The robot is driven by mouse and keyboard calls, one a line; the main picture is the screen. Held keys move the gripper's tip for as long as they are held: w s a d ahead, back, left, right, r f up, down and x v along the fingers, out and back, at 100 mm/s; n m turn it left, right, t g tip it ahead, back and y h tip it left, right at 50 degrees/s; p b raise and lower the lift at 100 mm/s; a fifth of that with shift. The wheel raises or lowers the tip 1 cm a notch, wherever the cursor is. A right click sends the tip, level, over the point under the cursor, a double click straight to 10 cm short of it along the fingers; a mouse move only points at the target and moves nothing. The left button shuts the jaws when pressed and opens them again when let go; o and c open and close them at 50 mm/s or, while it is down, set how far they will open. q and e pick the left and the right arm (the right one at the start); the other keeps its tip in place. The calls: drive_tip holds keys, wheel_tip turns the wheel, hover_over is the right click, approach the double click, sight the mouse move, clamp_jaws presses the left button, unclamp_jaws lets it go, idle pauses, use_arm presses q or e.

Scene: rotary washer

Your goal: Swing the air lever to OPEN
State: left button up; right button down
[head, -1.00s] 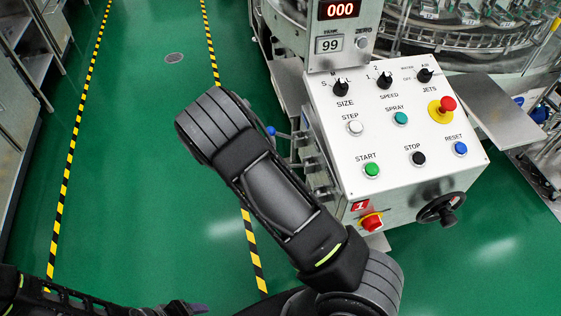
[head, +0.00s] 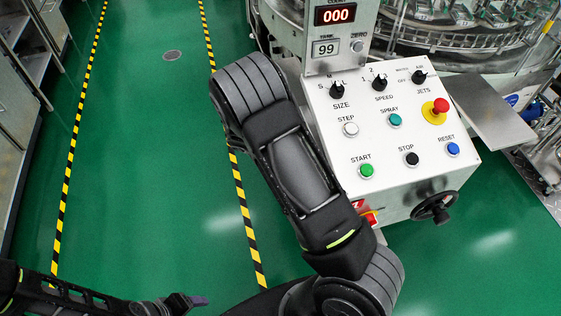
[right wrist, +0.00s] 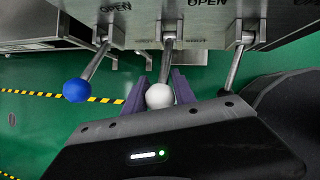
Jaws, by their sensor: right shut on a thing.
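In the right wrist view, a lever with a white ball knob (right wrist: 159,96) hangs from the underside of a metal panel. My right gripper (right wrist: 160,92) is shut on this lever, its purple fingers on either side of the white knob. A lever with a blue ball knob (right wrist: 77,90) hangs to the left, and a third lever (right wrist: 234,62) to the right, its lower end hidden by my gripper. "OPEN" is printed above levers; which one is the air lever cannot be read. In the head view my right arm hides the levers. My left gripper (head: 188,302) is low in the head view, away from the console.
The control console (head: 385,125) has buttons, knobs, a red emergency stop (head: 440,105) and a black handwheel (head: 433,208). A rotary machine (head: 470,35) stands behind it. Shelving (head: 25,90) lines the far left. Green floor between is clear.

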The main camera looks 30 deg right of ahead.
drive_tip(key=c, duration=1)
unclamp_jaws()
drive_tip(key=shift+r, duration=0.1)
drive_tip(key=shift+c, duration=0.2)
drive_tip(key=v, duration=0.7)
drive_tip(key=shift+a+r, duration=0.2)
drive_tip(key=shift+r, duration=0.15)
